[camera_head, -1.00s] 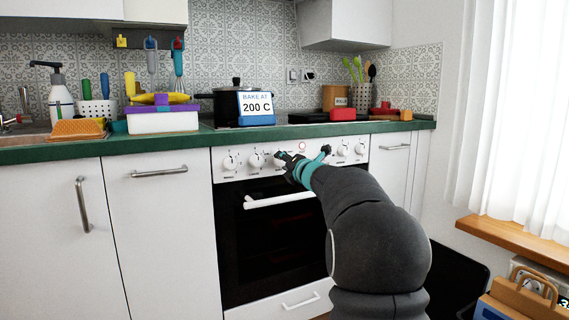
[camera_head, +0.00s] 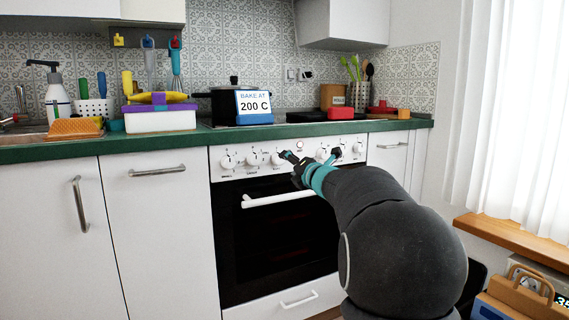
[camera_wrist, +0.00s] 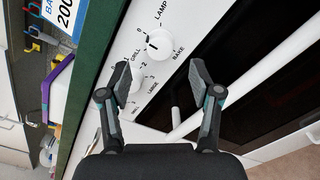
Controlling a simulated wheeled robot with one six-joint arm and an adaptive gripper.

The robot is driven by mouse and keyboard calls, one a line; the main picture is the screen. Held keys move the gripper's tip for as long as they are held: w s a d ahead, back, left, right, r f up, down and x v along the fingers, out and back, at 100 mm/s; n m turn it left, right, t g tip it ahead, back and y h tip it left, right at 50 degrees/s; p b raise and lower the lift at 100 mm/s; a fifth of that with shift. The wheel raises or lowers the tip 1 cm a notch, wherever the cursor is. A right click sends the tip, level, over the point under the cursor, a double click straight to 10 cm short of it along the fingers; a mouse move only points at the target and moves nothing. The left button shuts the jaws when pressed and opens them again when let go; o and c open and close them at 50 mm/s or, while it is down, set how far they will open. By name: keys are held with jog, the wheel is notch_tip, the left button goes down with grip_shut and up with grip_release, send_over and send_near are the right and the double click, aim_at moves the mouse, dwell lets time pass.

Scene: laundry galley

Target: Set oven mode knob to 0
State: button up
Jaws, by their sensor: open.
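In the wrist view the oven mode knob (camera_wrist: 158,43) is a round white knob labelled LAMP, BAKE and GRILL. It sits between and just beyond my open fingertips, and I see no contact. Its exact setting is too small to read surely. In the head view it seems to be the third knob from the left (camera_head: 278,158), close beside my left finger. My gripper (camera_head: 312,155) is open and empty in front of the knob panel (camera_head: 240,171); it also shows in the wrist view (camera_wrist: 160,68).
The white oven door handle (camera_head: 275,199) runs below the panel. The green counter edge (camera_head: 180,142) is above. A "BAKE AT 200 C" sign (camera_head: 254,103) stands on the counter.

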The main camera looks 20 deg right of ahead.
jog(key=s, duration=0.6)
jog(key=shift+d, duration=0.15)
dwell(0.3)
